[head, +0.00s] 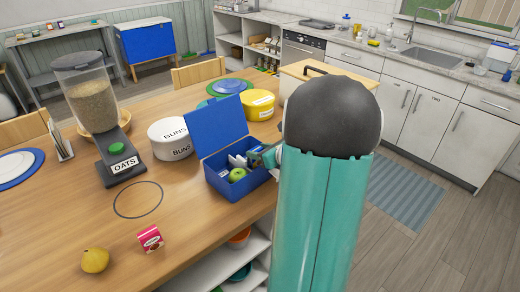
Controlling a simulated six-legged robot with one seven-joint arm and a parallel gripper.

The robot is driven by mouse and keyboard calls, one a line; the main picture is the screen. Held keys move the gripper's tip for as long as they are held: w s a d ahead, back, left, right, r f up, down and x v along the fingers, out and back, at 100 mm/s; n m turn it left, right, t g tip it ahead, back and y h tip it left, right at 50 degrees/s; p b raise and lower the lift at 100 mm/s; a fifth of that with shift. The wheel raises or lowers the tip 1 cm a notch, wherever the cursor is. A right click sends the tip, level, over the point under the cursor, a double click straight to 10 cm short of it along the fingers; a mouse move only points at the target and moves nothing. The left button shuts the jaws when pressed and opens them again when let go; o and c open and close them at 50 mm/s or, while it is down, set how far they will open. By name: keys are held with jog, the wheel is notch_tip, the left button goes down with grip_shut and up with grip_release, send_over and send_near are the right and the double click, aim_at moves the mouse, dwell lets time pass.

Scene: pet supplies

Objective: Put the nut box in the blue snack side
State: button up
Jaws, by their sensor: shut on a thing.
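An open blue box (240,189) stands near the table's front edge, its lid (218,125) raised at the back. A green apple (237,175) and small white-and-dark items (237,160) show inside it. My gripper (258,156) is at the box's right end, at about rim height, and looks shut on a small blue-and-white box, mostly hidden by the fingers. I cannot read a label on it, nor tell whether it touches the items inside. A small red-and-white box (150,238) lies on the table to the left.
A yellow lemon (95,260) lies at the front left. An oats dispenser (95,110), a white BUNS tin (171,139) and a yellow tin (258,104) stand further back. My arm covers the table's right part. The tabletop around the drawn circle (138,200) is clear.

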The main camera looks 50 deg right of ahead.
jog(key=shift+f, duration=0.15)
jog(key=o, duration=1)
jog(key=shift+r, duration=0.35)
jog(key=v, duration=1.2)
jog(key=shift+r, duration=0.2)
